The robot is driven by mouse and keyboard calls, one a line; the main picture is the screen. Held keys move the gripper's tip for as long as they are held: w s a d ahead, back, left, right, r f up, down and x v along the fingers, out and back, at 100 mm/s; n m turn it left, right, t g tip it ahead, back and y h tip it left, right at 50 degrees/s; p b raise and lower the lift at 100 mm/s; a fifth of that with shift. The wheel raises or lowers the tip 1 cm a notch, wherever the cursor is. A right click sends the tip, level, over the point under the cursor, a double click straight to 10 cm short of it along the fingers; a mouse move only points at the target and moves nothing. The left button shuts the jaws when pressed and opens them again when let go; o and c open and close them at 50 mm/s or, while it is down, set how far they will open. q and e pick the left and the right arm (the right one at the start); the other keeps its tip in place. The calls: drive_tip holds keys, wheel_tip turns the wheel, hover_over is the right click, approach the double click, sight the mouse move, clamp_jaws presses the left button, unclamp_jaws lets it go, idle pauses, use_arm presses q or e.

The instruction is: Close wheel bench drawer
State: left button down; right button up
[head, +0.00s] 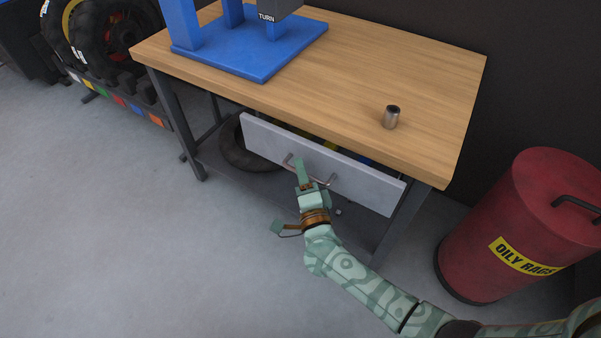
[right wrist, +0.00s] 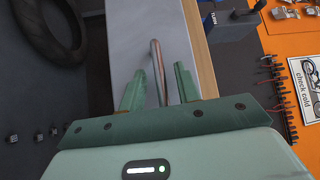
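The drawer (head: 268,142) has a light grey front and sits under the wooden top of the wheel bench (head: 330,75). It is pulled part way out, with a gap behind its front where yellow and blue items show. A metal bar handle (head: 327,184) is on its front. My right gripper (head: 302,172) is at the handle. In the right wrist view the gripper (right wrist: 159,88) is open, with one finger on each side of the handle bar (right wrist: 158,70) and visible gaps between. The drawer front (right wrist: 125,45) lies just beyond the fingertips. My left gripper is not in view.
A blue stand (head: 245,55) and a small metal cylinder (head: 391,117) are on the bench top. A red oily rags bin (head: 520,225) stands to the right. A tyre (head: 245,150) lies beneath the bench, and more tyres (head: 105,35) stand at left. The front floor is clear.

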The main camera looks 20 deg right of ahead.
sight(312, 164)
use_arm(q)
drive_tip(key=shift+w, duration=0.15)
use_arm(e)
drive_tip(key=shift+w, duration=0.1)
drive_tip(key=shift+r, duration=0.1)
clamp_jaws()
drive_tip(key=shift+w+d, duration=0.2)
drive_tip(key=shift+d, duration=0.05)
drive_tip(key=w+d, duration=0.2)
drive_tip(key=shift+d, duration=0.4)
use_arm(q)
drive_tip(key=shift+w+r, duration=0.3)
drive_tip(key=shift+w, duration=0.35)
